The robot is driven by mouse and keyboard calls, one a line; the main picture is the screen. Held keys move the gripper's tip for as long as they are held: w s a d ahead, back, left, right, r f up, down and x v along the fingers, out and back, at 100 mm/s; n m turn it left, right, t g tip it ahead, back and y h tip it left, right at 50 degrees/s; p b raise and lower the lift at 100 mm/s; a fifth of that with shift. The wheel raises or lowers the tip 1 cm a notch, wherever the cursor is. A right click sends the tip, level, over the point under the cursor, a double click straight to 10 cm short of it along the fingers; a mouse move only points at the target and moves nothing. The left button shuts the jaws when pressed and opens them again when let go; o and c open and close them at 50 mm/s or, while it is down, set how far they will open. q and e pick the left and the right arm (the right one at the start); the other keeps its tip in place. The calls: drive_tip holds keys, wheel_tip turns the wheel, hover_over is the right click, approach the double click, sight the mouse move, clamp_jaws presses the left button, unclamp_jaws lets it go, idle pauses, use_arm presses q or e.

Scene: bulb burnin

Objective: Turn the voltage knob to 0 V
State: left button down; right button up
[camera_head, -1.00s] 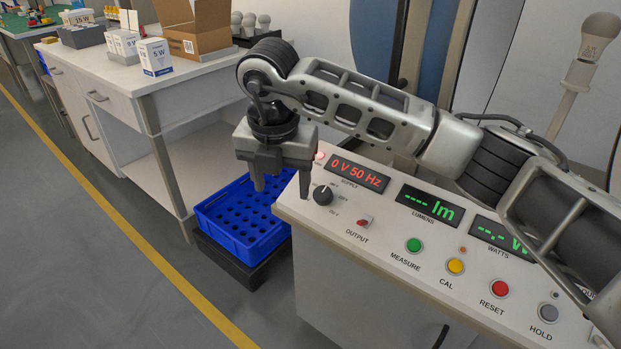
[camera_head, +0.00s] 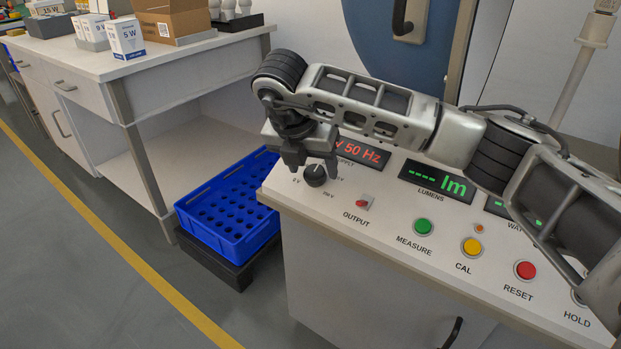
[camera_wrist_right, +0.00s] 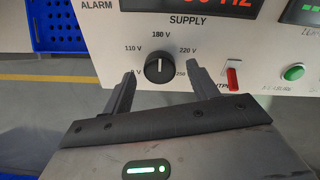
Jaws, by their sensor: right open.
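The voltage knob (camera_head: 316,177) is a round black dial at the left end of the white control panel. It also shows in the right wrist view (camera_wrist_right: 159,69), where its white mark points up towards the 180 V label. My right gripper (camera_head: 312,168) is open at the knob. In the right wrist view its fingertips (camera_wrist_right: 160,76) stand to the left and right of the knob, with a gap on each side. The left finger covers the panel near the low end of the scale. The red supply display (camera_head: 361,153) is partly hidden by the gripper; "50 Hz" is readable. My left gripper is out of view.
A red output switch (camera_head: 364,203) sits right of the knob, close to the right finger in the wrist view. Green (camera_head: 423,227), yellow (camera_head: 472,247) and red (camera_head: 525,270) buttons lie further right. A blue crate (camera_head: 232,217) stands low, left of the panel.

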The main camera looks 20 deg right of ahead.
drive_tip(key=shift+x, duration=0.9)
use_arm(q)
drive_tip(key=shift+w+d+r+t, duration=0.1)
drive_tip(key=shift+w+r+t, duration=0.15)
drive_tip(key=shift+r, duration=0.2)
use_arm(e)
drive_tip(key=shift+r, duration=0.1)
drive_tip(key=shift+c, duration=0.3)
drive_tip(key=c, duration=0.9)
